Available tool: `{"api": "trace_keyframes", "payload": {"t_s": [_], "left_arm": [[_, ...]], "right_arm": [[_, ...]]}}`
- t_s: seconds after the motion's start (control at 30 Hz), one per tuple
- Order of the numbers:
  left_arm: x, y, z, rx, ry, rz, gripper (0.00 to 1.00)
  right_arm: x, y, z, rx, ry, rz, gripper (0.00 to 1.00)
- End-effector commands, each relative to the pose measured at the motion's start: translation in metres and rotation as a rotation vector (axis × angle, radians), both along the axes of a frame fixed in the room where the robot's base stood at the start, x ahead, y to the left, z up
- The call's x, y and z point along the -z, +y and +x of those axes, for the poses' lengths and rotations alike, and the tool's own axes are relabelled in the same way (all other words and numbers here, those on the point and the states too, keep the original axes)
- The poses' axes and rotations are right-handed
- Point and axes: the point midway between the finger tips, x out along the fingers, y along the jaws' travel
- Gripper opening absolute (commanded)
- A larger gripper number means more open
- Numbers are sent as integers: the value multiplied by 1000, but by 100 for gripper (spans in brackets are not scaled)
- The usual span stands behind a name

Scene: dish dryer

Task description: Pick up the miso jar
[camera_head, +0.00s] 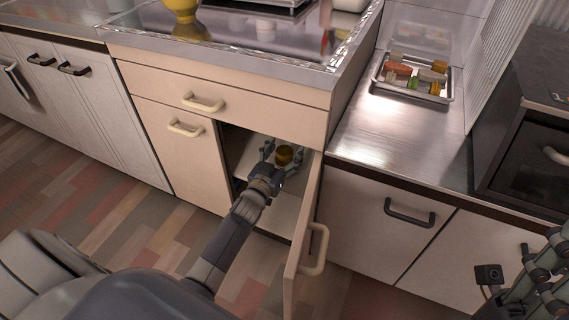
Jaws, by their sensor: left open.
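The miso jar, a small amber-brown jar (284,154), stands on the pale shelf inside the open lower cabinet, in the middle of the head view. My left gripper (279,160) reaches into this cabinet and is open. Its fingers are spread on either side of the jar; I cannot tell whether they touch it. The lower part of the jar is partly hidden by the gripper. My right gripper (530,275) is at the lower right edge, partly cut off, in front of the white cabinets and away from the jar.
The open cabinet door (305,240) stands just right of my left arm, close to it. The cabinet's frame and the drawer front (225,98) bound the opening above. A metal tray (413,86) with colourful food pieces lies on the right counter. A dark oven (530,150) stands farther right.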

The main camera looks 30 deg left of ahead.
Motion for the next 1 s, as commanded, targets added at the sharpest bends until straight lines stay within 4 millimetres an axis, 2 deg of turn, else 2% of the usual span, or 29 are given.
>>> {"api": "trace_keyframes", "payload": {"t_s": [0.17,0.4,0.43,1.0], "left_arm": [[0,0,0,0,1,0,66],[1,0,0,0,1,0,11],[1,0,0,0,2,-1,9],[1,0,-1,-1,7,-1,7]], "right_arm": [[0,0,0,0,0,0,40],[0,0,0,0,1,0,40],[0,0,0,0,1,0,40],[-1,1,3,0,11,-4,40]]}}
